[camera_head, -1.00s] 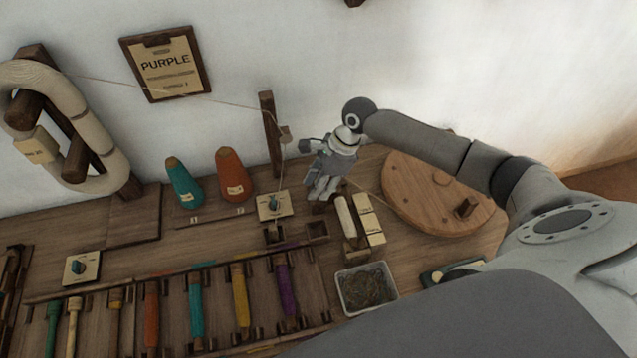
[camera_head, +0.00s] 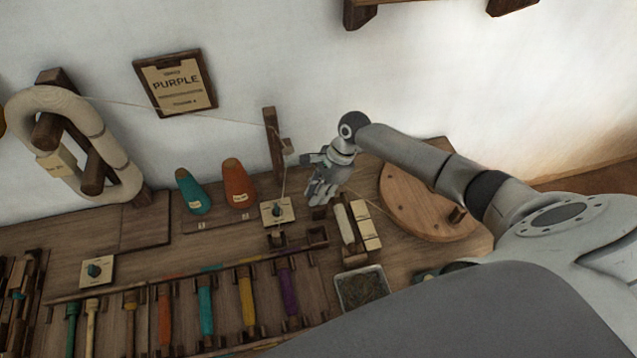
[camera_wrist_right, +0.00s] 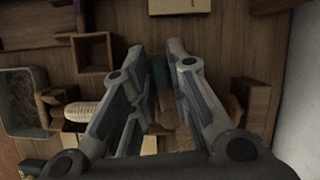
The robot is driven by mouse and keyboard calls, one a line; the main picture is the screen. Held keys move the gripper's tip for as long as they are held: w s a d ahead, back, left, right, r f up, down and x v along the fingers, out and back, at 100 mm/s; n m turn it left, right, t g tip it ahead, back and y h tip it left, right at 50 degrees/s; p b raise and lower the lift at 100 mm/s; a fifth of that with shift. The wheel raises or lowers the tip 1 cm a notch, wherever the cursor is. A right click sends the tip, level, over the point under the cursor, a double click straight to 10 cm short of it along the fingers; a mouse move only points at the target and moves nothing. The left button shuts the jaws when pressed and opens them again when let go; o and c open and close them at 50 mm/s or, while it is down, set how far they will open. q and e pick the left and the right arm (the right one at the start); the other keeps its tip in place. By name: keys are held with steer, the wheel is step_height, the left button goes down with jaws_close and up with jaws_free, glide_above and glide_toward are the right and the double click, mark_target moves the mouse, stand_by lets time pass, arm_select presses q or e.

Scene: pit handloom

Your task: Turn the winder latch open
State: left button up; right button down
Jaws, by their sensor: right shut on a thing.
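My right gripper (camera_head: 321,198) reaches in from the right and points down beside the winder, at the far end of the pale bobbin (camera_head: 344,222). Its fingers are closed on a small part, which I take to be the winder latch. The fingers hide nearly all of it, so its angle cannot be read. In the right wrist view the gripper (camera_wrist_right: 160,62) spans the middle, with the ribbed pale bobbin (camera_wrist_right: 84,112) left of the fingers. The winder's round wooden wheel (camera_head: 415,205) lies right of the gripper. My left gripper is out of view.
A dial plate (camera_head: 277,212) and a small wooden box (camera_head: 317,237) sit close left of the gripper. A wooden post (camera_head: 273,140) with a thread stands behind. Teal (camera_head: 193,190) and orange (camera_head: 238,182) cones stand left. A tray (camera_head: 362,288) is in front.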

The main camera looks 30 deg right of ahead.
steer(key=p, duration=0.1)
steer(key=n+p, duration=0.1)
steer(key=shift+r+g+p, duration=0.25)
steer(key=shift+g+p, duration=0.05)
steer(key=shift+p, duration=0.05)
steer(key=shift+f+n+p, duration=0.1)
steer(key=shift+n+p, duration=0.35)
steer(key=shift+n, duration=0.25)
steer(key=shift+w+n+g, duration=0.1)
steer(key=shift+n+g, duration=0.2)
steer(key=n+g, duration=0.1)
steer(key=n, duration=0.1)
steer(key=shift+w+f+n, duration=0.1)
steer(key=shift+f+n, duration=0.05)
steer(key=shift+n, duration=0.25)
steer(key=n+g+h, duration=0.1)
steer(key=n, duration=0.3)
steer(key=shift+a+b, duration=0.1)
steer(key=shift+b, duration=0.3)
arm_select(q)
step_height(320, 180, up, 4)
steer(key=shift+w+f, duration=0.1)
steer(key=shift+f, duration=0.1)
arm_select(e)
steer(key=n+h, duration=0.1)
steer(key=n, duration=0.2)
steer(key=n+g+h, duration=0.1)
steer(key=n, duration=0.2)
steer(key=shift+w+a, duration=0.1)
steer(key=shift+n+h, duration=0.3)
